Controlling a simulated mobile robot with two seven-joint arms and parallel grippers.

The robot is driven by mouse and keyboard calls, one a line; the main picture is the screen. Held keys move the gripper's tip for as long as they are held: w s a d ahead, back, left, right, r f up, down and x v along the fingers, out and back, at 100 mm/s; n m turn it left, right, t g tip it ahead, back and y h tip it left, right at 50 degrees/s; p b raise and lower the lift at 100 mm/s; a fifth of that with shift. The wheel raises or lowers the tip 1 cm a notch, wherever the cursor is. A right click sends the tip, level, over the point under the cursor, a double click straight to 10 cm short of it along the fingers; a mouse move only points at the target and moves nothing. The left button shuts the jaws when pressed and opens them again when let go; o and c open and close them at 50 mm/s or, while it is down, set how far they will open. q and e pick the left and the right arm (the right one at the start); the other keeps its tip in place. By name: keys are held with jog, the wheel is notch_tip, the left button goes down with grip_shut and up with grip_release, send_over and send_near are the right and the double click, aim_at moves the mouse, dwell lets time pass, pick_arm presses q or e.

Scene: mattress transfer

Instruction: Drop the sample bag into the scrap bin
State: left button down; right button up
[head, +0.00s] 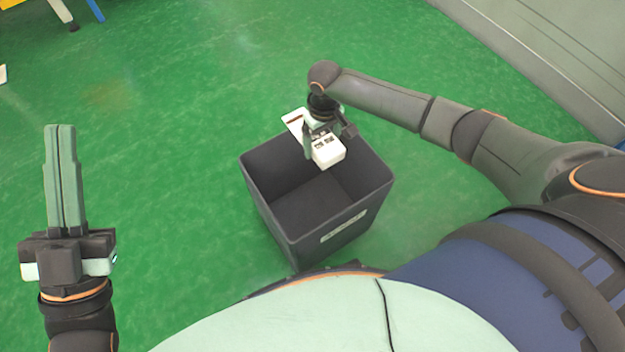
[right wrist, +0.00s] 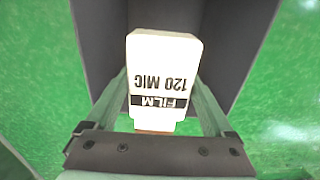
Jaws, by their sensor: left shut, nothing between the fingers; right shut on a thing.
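The sample bag (head: 328,154) is a small white packet with dark print, held over the far part of the bin. In the right wrist view the bag (right wrist: 163,62) shows the words "FILM" and "120 MIC". My right gripper (head: 316,143) is shut on the bag; its fingers also flank the bag in the right wrist view (right wrist: 162,100). The scrap bin (head: 348,222) is a dark grey, open-topped box with a pale label on its front wall; the floor I see inside looks empty. My left gripper (head: 60,130) is shut and empty, pointing up at the far left, away from the bin.
The bin stands on a green floor (head: 170,150) that is clear around it. A grey panel or wall (head: 550,50) runs along the upper right.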

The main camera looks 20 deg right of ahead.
jog(key=shift+f, duration=0.15)
notch_tip(320, 180, down, 2)
jog(key=shift+b, duration=1.25)
pick_arm(q)
jog(key=shift+s+d+f+m+h+b, duration=0.15)
jog(key=shift+s+m+h+b, duration=0.2)
jog(key=shift+s+m+h, duration=0.4)
jog(key=shift+s+d+f+m+h+b, duration=0.15)
jog(key=shift+s+m+h+b, duration=0.25)
jog(key=shift+h, duration=0.55)
pick_arm(e)
jog(key=shift+f, duration=0.45)
pick_arm(q)
jog(key=shift+s+r, duration=0.15)
pick_arm(e)
jog(key=o, duration=1.2)
notch_tip(320, 180, up, 7)
jog(key=p, duration=0.4)
jog(key=shift+r, duration=0.15)
notch_tip(320, 180, up, 5)
jog(key=shift+p, duration=0.9)
pick_arm(q)
jog(key=w+a+f+n+g+y, duration=0.1)
jog(key=w+f+n+g+y, duration=0.1)
jog(key=w+f+n+y, duration=0.4)
jog(key=shift+w+a+f+y, duration=0.25)
jog(key=shift+f+y, duration=0.55)
jog(key=shift+y, duration=0.2)
pick_arm(e)
jog(key=shift+r, duration=0.15)
